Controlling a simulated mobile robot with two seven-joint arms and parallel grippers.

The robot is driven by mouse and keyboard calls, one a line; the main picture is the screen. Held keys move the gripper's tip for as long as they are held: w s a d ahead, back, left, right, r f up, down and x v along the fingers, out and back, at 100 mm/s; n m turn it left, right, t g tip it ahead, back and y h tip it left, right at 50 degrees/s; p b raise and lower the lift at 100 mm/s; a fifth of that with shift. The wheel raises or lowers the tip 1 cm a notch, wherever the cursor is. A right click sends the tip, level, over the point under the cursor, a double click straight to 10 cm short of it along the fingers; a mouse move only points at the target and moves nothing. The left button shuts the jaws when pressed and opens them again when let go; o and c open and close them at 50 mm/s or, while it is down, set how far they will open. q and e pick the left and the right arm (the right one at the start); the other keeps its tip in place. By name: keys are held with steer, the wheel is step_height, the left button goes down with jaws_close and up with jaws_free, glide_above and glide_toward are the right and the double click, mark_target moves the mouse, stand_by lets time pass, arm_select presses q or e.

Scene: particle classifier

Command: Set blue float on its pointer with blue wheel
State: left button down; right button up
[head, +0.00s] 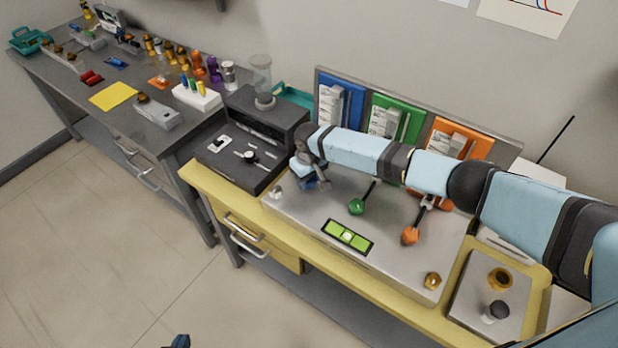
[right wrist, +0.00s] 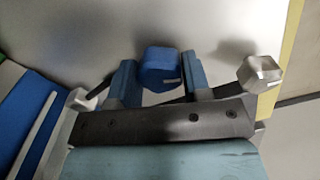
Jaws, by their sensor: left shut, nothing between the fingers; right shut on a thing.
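My right gripper (head: 318,183) is at the left end of the metal plate, mostly hidden by its own wrist in the head view. In the right wrist view its blue fingers (right wrist: 160,80) are shut on the blue wheel (right wrist: 162,68), one on each side. The blue panel (head: 340,100) stands upright behind, with a white scale on it; it also shows in the right wrist view (right wrist: 28,112). Its float and pointer are too small to make out. My left gripper (head: 180,342) shows only a small blue part at the bottom edge, away from the bench; it is shut and empty.
A green wheel (head: 356,206) and an orange wheel (head: 410,235) stand on the metal plate, below the green panel (head: 392,120) and orange panel (head: 460,140). A green level (head: 347,237) lies in front. A dark machine (head: 245,155) stands close on the left.

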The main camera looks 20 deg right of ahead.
steer(key=o, duration=0.9)
step_height(320, 180, up, 14)
steer(key=b, duration=0.1)
steer(key=shift+f, duration=0.1)
